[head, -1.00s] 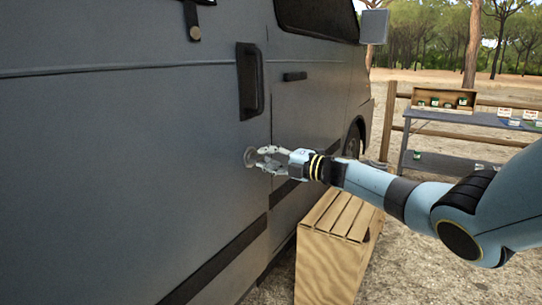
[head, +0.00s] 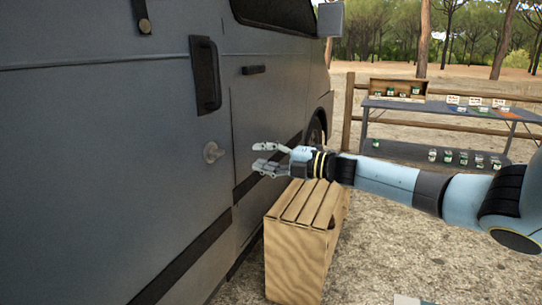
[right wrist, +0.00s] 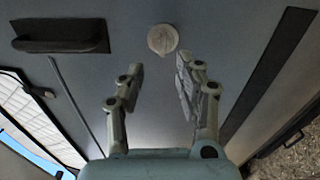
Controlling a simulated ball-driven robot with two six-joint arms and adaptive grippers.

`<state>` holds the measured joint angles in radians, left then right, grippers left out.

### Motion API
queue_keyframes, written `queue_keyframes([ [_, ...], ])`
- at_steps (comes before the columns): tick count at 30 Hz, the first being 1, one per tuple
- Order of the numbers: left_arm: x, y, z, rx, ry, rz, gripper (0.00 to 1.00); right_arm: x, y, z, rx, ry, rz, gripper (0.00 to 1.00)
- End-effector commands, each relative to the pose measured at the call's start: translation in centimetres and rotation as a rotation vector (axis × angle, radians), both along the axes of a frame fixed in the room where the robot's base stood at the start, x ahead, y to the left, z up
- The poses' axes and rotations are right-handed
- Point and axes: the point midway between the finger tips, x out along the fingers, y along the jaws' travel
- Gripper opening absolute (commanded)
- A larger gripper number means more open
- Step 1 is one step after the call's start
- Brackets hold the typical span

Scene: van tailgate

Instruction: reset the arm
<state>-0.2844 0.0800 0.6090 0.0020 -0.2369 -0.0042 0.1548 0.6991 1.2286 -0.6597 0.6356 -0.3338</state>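My right gripper (head: 265,157) is at the middle of the head view, its arm coming in from the right. Its fingers are spread apart and empty, pointing at the grey van side (head: 100,150). A round knob (head: 212,152) on the van panel lies just left of the fingertips, with a gap between. In the right wrist view the two fingers (right wrist: 160,80) stand open with the round knob (right wrist: 162,39) beyond them, not between them. My left gripper is not in view.
A slatted wooden crate (head: 300,235) stands on the ground below my right gripper. The dark van handle (head: 205,75) is above the knob. A table (head: 440,107) with a wooden box (head: 398,89) and several small jars stands at the back right. Gravel ground lies clear between.

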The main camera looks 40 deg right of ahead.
Motion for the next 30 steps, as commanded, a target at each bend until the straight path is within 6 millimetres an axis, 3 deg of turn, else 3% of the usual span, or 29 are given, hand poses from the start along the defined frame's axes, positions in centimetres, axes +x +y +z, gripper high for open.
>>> queue_keyframes([
  [6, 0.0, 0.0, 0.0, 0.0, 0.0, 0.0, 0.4, -1.4, -0.5, 0.0, 0.001, 0.001, 0.0, 0.35],
  [23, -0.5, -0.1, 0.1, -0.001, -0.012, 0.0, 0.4, -1.5, -0.6, -0.2, 0.001, 0.003, -0.001, 0.35],
  [26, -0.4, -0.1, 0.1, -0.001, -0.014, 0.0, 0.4, -2.4, 0.3, -2.1, 0.026, 0.029, -0.001, 0.35],
  [29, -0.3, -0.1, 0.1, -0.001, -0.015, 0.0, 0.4, -4.2, 1.7, -6.8, 0.101, 0.095, -0.027, 0.35],
  [30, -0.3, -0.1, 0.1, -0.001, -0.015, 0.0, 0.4, -5.3, 2.1, -9.6, 0.146, 0.137, -0.055, 0.35],
])
